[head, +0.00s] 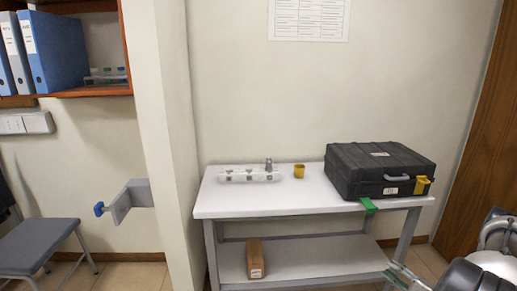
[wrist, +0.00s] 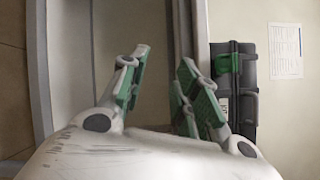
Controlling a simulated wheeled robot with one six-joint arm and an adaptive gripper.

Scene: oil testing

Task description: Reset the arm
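My gripper (wrist: 164,58) shows in the wrist view with its two green-padded fingers apart. Nothing is seen between them; the space there shows only the background. In the head view, my gripper (head: 394,273) is low at the right, in front of the table's right end and below its top. Most of my arm is cut off at the bottom right corner. The black case (head: 378,165) stands closed on the table; it also shows beyond the right finger in the wrist view (wrist: 245,100). The gripper is apart from the case.
The white table (head: 245,205) also holds a light rack (head: 248,176) and a yellow cup (head: 299,171). A green piece (head: 369,205) is at the case's front. A brown box (head: 255,259) is on the lower shelf. A wooden door (head: 487,160) stands at right.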

